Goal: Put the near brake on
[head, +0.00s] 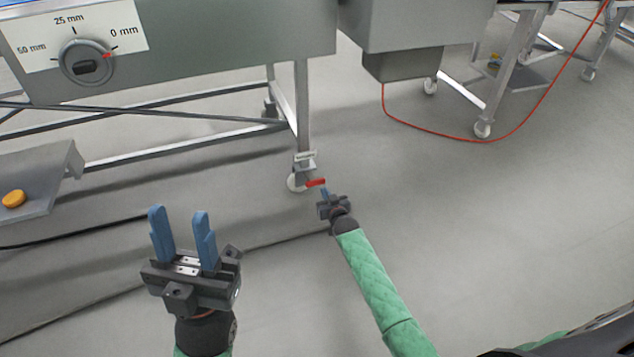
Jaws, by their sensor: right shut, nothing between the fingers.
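The near caster (296,181) stands on the floor under the near leg of the steel machine. A small red brake lever (316,183) sticks out from it to the right. My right gripper (324,189) is low by the floor, its blue fingers shut and empty with their tips right at the lever. I cannot tell whether they touch it, and the fingers are small in view. My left gripper (179,213) is open and empty, raised in the foreground at the left, well away from the caster.
The machine's panel has a dial (87,62) with its red mark near 0 mm. A grey step (40,182) with an orange button (14,199) is at the left. A red cable (470,138) lies toward another wheeled table. Floor on the right is clear.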

